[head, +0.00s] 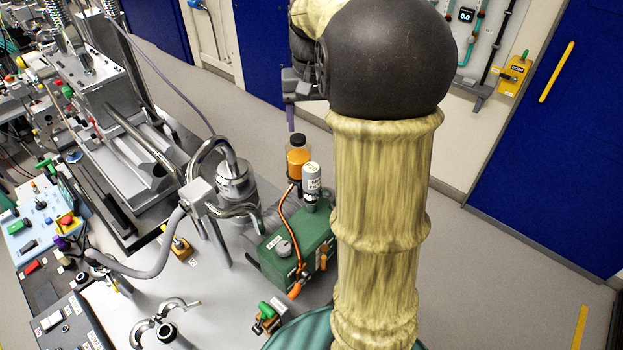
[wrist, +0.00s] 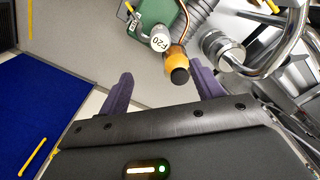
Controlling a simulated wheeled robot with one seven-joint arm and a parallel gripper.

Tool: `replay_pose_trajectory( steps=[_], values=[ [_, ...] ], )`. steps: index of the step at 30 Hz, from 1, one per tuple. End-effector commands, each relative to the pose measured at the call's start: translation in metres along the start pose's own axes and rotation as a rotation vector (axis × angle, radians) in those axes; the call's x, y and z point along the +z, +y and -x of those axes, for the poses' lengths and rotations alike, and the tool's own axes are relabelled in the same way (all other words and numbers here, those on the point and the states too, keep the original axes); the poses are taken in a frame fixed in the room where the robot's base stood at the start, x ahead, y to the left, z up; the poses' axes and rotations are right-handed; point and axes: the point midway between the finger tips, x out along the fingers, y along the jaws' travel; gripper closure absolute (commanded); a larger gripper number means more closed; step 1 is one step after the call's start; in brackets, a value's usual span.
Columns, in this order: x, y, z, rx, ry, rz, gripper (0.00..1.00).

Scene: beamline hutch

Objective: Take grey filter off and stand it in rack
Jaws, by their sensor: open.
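The grey filter (head: 312,178) is a small light-grey canister with a dark-lettered label. It stands upright on the green pump (head: 290,258). In the wrist view the filter (wrist: 160,41) shows beyond the fingers, beside an orange bottle. My gripper (head: 290,118) is up in the air, above and behind the filter in the head view. In the wrist view its two purple fingers (wrist: 160,76) are spread apart with nothing held between them. I cannot pick out the rack in either view.
The orange bottle (head: 298,153) with a black cap stands close behind the filter. A copper pipe (head: 284,225) curves up just left of it. Steel piping (head: 205,185) and a ribbed hose lie left. My arm hides the bench's right side.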

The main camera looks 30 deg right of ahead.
Motion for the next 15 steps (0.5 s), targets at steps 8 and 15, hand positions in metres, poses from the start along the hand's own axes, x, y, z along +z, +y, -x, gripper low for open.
replay_pose_trajectory(
  steps=[8,15],
  values=[
    [-0.0052,0.0082,0.0123,0.002,-0.017,-0.027,0.34],
    [-0.0049,0.0079,0.0082,0.002,-0.018,-0.026,0.34]
  ],
)
